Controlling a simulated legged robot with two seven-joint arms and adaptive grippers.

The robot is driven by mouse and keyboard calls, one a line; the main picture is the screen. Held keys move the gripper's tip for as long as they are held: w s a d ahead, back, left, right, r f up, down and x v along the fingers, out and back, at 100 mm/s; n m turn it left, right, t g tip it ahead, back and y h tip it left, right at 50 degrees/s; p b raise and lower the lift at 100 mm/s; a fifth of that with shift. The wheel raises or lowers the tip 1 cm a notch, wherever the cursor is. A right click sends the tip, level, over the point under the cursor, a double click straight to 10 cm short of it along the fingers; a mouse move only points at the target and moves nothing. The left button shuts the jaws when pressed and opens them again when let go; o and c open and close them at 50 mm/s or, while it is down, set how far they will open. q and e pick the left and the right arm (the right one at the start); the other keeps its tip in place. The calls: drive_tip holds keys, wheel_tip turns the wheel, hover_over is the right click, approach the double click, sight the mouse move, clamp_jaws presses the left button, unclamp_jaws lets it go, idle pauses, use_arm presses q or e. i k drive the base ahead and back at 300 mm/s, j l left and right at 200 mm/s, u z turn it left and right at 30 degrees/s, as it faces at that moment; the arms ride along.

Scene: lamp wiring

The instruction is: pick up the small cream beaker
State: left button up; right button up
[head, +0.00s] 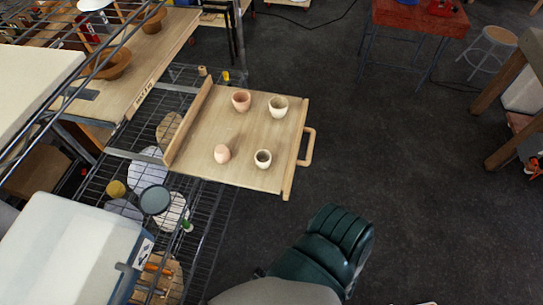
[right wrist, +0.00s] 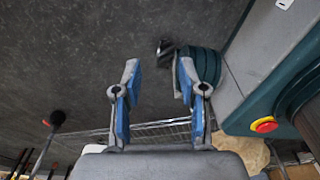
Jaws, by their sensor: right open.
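The small cream beaker (head: 263,161) stands upright on a wooden tray (head: 207,120), near its front right corner in the head view. A larger cream cup (head: 278,107) stands behind it, a terracotta cup (head: 241,101) at the back left, and a pinkish rounded vessel (head: 222,154) to its left. My right gripper (right wrist: 160,72) shows in the right wrist view, its blue-padded fingers apart with nothing between them. No beaker shows in that view. My left gripper is not in view.
The tray has a side handle (head: 308,147) on its right and sits on a wire rack (head: 205,215). A white-topped box (head: 70,250) stands at lower left. A wooden bench (head: 160,45) is at upper left. Dark floor (head: 400,180) lies open on the right.

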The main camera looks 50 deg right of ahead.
sight(263, 158)
drive_tip(key=z, duration=1.6)
